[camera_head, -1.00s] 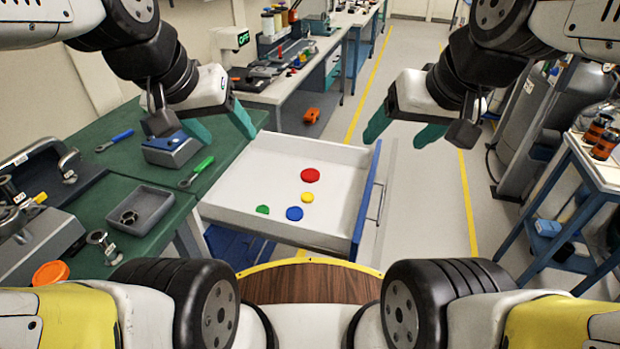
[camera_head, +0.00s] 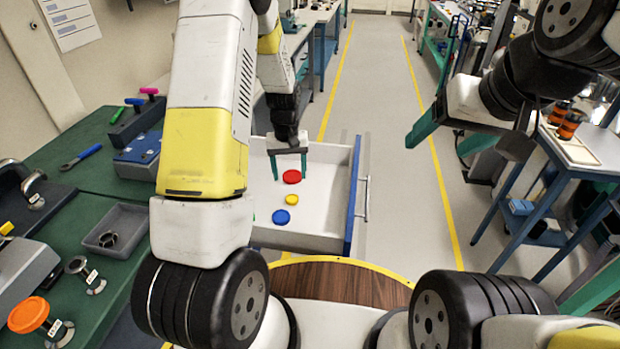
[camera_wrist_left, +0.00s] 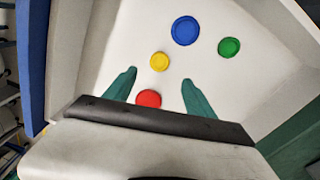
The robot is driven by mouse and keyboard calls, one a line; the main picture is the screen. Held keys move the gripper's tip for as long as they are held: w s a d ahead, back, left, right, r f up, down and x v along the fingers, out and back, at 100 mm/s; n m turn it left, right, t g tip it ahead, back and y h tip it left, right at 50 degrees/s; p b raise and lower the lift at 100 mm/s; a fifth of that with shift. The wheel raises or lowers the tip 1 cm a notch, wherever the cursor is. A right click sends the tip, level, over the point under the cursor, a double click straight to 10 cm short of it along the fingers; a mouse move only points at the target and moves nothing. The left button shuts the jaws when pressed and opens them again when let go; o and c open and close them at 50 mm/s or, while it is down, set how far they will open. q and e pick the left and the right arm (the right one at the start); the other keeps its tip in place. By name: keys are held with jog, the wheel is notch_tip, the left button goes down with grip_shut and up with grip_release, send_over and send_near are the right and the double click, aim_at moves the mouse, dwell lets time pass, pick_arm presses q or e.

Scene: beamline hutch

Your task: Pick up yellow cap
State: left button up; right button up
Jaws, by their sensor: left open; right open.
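The yellow cap (camera_head: 289,201) lies in the open white drawer (camera_head: 325,207), between a red cap (camera_head: 292,176) and a blue cap (camera_head: 281,216). In the left wrist view the yellow cap (camera_wrist_left: 160,61) lies ahead of the fingertips, roughly centred between them. The red cap (camera_wrist_left: 149,99) shows between the fingers there. My left gripper (camera_head: 289,178) is open and empty over the drawer, its fingers (camera_wrist_left: 157,76) pointing down near the red cap. My right gripper (camera_head: 433,144) is open and empty, to the right of the drawer.
A green cap (camera_wrist_left: 229,47) lies near the blue cap in the drawer, mostly hidden by my left arm in the head view. The green bench (camera_head: 88,190) on the left holds a grey tray (camera_head: 88,241) and tools. A side table (camera_head: 577,150) stands at the right.

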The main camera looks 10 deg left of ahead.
aim_at(292, 197)
pick_arm(q)
notch_tip(292, 197, down, 10)
jog(key=shift+w+d+r, duration=0.1)
jog(key=shift+r, duration=0.1)
dwell(0.3)
grip_shut()
